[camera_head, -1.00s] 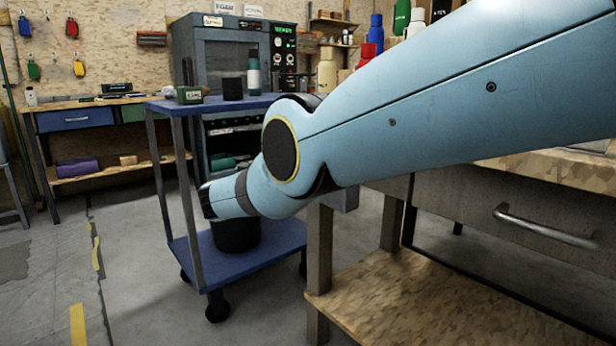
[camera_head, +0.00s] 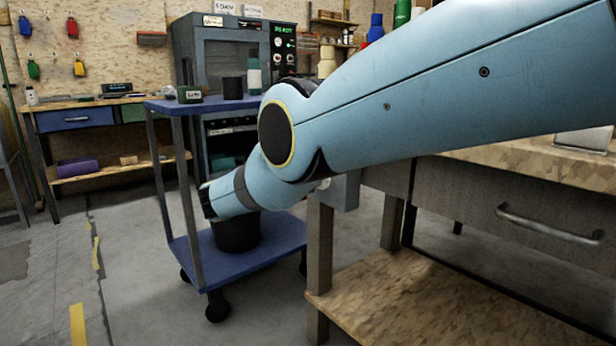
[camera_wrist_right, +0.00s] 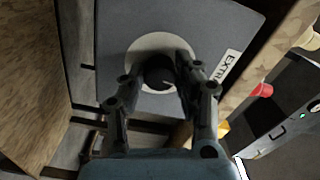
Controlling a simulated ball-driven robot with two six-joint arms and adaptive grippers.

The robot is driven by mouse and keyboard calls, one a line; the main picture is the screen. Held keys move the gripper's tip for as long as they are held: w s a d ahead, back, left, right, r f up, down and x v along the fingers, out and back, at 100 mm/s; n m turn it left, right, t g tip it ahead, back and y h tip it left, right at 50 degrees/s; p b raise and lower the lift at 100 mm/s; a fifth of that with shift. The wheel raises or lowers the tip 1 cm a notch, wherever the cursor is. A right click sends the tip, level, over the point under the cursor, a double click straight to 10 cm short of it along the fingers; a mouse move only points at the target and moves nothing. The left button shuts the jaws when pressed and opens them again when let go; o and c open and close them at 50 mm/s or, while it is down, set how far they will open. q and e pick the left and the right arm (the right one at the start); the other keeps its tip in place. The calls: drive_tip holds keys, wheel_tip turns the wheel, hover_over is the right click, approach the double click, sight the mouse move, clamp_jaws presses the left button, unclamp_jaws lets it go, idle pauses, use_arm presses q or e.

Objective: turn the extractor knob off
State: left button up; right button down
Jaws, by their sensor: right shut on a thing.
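The extractor knob (camera_wrist_right: 157,73) is a dark round knob on a pale disc (camera_wrist_right: 146,48), set in a grey panel (camera_wrist_right: 118,35) with a partly hidden label (camera_wrist_right: 227,65) reading "EXTR". A small light mark shows near the knob's lower right edge. My right gripper (camera_wrist_right: 160,78) is shut on the knob, its fingers on either side and partly covering it. In the head view my right arm crosses from the right; its gripper and the knob do not show there. My left gripper is in neither view.
A blue trolley (camera_head: 270,262) carrying a dark bin (camera_head: 236,231) stands beyond my arm. A wooden bench (camera_head: 540,160) with a drawer stands at right. A grey cabinet (camera_head: 208,60) is behind. Floor at left is mostly clear. Red (camera_wrist_right: 262,90) and yellow things show beside the panel.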

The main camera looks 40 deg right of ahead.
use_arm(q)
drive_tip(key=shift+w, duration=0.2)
use_arm(e)
drive_tip(key=shift+a+f, duration=0.1)
drive_tip(key=c, duration=0.9)
unclamp_jaws()
drive_tip(key=shift+c, duration=0.2)
